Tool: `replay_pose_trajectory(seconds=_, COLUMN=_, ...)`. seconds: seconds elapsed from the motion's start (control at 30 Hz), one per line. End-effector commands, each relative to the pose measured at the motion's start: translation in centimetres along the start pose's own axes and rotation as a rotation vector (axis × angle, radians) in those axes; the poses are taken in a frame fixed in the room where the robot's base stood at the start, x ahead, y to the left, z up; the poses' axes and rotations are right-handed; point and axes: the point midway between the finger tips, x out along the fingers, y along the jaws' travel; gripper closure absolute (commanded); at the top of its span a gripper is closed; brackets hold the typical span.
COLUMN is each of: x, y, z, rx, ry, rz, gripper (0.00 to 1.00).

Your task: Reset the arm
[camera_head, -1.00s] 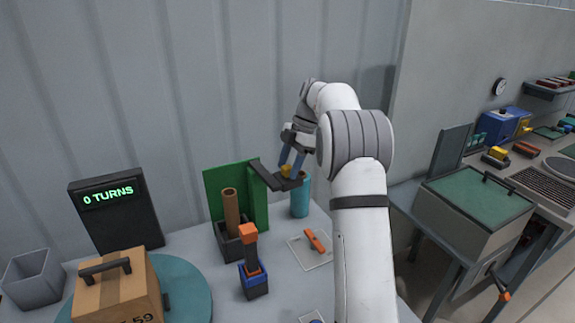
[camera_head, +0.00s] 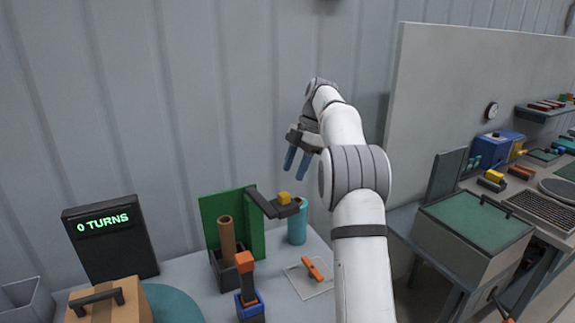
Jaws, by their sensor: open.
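My gripper (camera_head: 297,161) hangs in the air at the end of my white arm, in the middle of the head view. Its two blue fingers point down and are apart, with nothing between them. Below it, a yellow block (camera_head: 284,198) sits on the end of a dark arm-like bracket (camera_head: 265,204). The gripper is above the block and clear of it.
A green panel (camera_head: 245,225), brown tube (camera_head: 227,238), teal cylinder (camera_head: 297,228) and orange-topped device (camera_head: 246,283) stand on the table. An orange piece (camera_head: 313,270) lies on a pale square. A "0 TURNS" display (camera_head: 108,240) and handled box (camera_head: 110,303) are left.

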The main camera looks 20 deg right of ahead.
Motion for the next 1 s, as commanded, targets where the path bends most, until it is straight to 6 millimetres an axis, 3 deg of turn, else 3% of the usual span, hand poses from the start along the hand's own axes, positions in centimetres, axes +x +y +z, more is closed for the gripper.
replay_pose_trajectory(seconds=0.17, x=-0.1, y=-0.1, z=-0.3, rx=0.014, ry=-0.004, rz=0.002, gripper=0.51)
replay_pose_trajectory(seconds=0.37, x=-0.7, y=-2.1, z=-3.0, rx=0.187, ry=-0.05, rz=0.027, gripper=0.51)
replay_pose_trajectory(seconds=0.67, x=-0.2, y=-8.4, z=-8.6, rx=0.62, ry=-0.144, rz=0.127, gripper=0.51)
replay_pose_trajectory(seconds=1.0, x=3.3, y=-17.8, z=-13.0, rx=1.075, ry=-0.191, rz=0.299, gripper=0.51)
